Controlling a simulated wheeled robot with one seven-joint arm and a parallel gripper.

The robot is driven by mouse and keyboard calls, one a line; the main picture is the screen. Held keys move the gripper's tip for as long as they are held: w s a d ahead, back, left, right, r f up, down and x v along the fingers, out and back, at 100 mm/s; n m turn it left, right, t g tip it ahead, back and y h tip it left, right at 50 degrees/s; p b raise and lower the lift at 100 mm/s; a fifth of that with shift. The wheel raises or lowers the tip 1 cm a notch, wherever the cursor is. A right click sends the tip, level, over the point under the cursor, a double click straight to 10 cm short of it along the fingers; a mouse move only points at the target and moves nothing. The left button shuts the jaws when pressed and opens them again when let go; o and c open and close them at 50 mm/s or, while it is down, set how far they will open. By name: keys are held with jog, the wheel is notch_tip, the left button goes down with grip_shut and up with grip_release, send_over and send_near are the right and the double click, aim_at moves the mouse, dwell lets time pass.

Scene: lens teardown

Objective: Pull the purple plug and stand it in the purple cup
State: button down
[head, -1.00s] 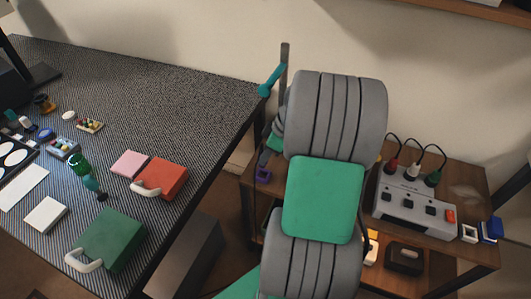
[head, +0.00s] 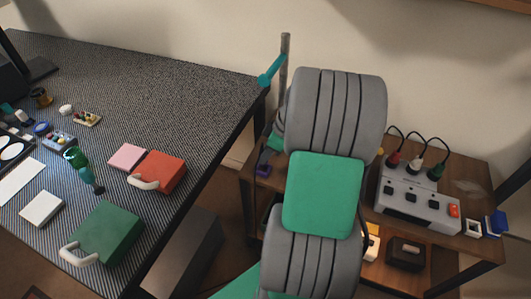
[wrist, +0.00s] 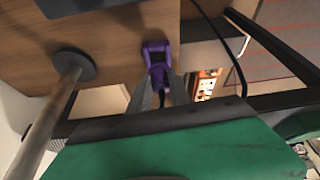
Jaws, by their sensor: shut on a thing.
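My gripper (wrist: 160,82) is shut on the purple plug (wrist: 159,74), which shows between the two grey fingers in the wrist view, with a black part at its near end. The purple cup (wrist: 156,46), a square-rimmed holder with a dark inside, is just beyond the plug on the wooden shelf top. The two overlap in this view, so I cannot tell whether the plug is in the cup or only over it. In the head view a purple patch (head: 262,170) shows beside my arm; cup and plug cannot be told apart there.
A grey power box (head: 418,196) with red, white and green plugs stands on the shelf's right side. White (head: 472,229) and blue (head: 495,224) holders are beside it. A post (wrist: 50,120) rises close by in the wrist view. A table (head: 190,110) is at left.

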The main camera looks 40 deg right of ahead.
jog(key=shift+f+b, duration=1.15)
jog(key=shift+f, duration=0.35)
dwell(1.0)
jog(key=c, duration=1.1)
grip_release()
jog(key=shift+r, duration=0.1)
jog(key=p+v, duration=0.1)
jog(key=v, duration=0.7)
jog(key=w+a+r+m+h+p, duration=0.1)
jog(key=a+r+m+p, duration=0.1)
jog(key=a+r+p, duration=0.7)
jog(key=s+a+r+m+p, duration=0.1)
jog(key=s+a+r+p, duration=0.1)
jog(key=a, duration=0.3)
jog(key=s+a+r+m+h+p, duration=0.1)
jog(key=s+a+r+m, duration=0.1)
jog(key=a+r, duration=0.2)
jog(key=s+a+r+m+p, duration=0.2)
jog(key=s+a+r, duration=0.1)
jog(key=a, duration=0.3)
jog(key=shift+s+r+h+p, duration=0.1)
jog(key=shift+r+h+p, duration=0.1)
jog(key=shift+h+p, duration=0.1)
